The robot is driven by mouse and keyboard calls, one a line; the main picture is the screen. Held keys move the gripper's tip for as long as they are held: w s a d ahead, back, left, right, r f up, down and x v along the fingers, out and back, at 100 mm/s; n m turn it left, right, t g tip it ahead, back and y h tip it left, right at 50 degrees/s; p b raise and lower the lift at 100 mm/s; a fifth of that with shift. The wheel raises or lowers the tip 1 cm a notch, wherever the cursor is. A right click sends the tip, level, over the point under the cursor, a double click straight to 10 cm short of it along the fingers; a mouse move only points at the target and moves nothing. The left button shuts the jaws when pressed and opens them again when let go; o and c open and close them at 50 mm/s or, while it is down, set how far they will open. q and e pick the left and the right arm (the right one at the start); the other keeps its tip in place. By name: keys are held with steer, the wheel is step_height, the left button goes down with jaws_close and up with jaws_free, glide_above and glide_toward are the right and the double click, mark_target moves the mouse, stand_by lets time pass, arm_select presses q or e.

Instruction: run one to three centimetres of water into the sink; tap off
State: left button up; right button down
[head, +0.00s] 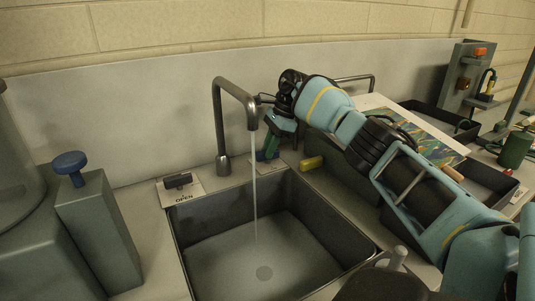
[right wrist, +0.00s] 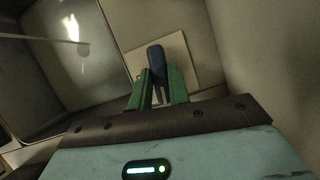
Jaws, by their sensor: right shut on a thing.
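I cannot tell the water depth. My right gripper (head: 268,151) is behind the sink's back edge, shut on the dark blue tap lever (right wrist: 156,62). In the right wrist view the green fingers (right wrist: 158,90) sit either side of the lever, above a pale square plate (right wrist: 185,55). The fingers partly hide the lever in the head view. My left gripper is out of view.
A dark switch marked OPEN (head: 178,181) sits at the sink's back left corner. A grey block with a blue knob (head: 69,162) stands left. A yellow cylinder (head: 312,163) lies right of the sink, and trays (head: 430,118) stand further right.

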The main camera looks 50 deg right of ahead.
steer(key=shift+n+b, duration=0.65)
steer(key=shift+n, duration=0.05)
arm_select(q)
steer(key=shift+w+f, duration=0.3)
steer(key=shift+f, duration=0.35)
arm_select(e)
steer(key=shift+g, duration=0.3)
arm_select(q)
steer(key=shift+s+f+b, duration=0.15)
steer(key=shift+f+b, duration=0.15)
steer(key=shift+b, duration=0.05)
arm_select(e)
steer(key=shift+n, duration=0.3)
steer(key=c, duration=1.3)
jaws_free()
steer(key=shift+r, duration=0.1)
